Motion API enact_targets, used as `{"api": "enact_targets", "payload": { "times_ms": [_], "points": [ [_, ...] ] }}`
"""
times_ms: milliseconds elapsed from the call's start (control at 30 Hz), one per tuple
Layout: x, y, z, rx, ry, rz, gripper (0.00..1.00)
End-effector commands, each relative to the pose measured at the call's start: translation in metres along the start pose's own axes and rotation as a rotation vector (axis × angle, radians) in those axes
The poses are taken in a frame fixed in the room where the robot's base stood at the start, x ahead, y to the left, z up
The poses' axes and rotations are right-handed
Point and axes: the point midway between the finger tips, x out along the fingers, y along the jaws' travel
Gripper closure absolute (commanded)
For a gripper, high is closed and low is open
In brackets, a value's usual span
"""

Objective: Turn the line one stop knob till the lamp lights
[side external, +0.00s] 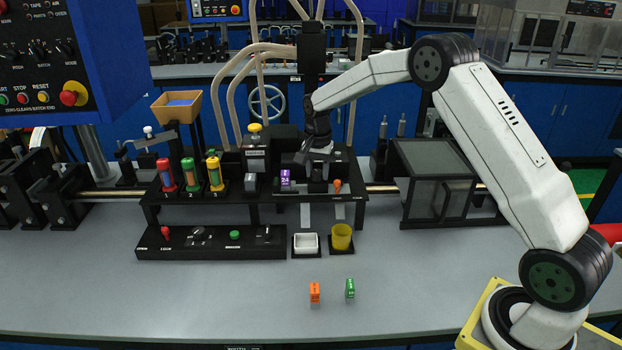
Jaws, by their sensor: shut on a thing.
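My gripper (317,168) points down at the right part of the black station in the middle of the bench. It is shut on a small dark part, which the jaws mostly hide; I cannot tell what it is. A purple block marked 24 (285,179) is just left of it. No knob can be read as line one stop. A blue control panel (45,60) at upper left has several black knobs, small buttons and a large red button (73,93). A low black panel (210,243) carries a red knob (166,233) and a green button or lamp (234,235); whether it is lit is unclear.
A white tray (306,243) and a yellow cup (341,237) sit in front. The front bench is otherwise clear.

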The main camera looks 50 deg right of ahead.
Motion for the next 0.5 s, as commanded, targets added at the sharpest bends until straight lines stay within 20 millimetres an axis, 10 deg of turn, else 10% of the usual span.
{"api": "enact_targets", "payload": {
  "times_ms": [500],
  "points": [
    [-0.0014, -0.0004, -0.0008, 0.111, 0.003, -0.002, 1.0]
  ]
}}
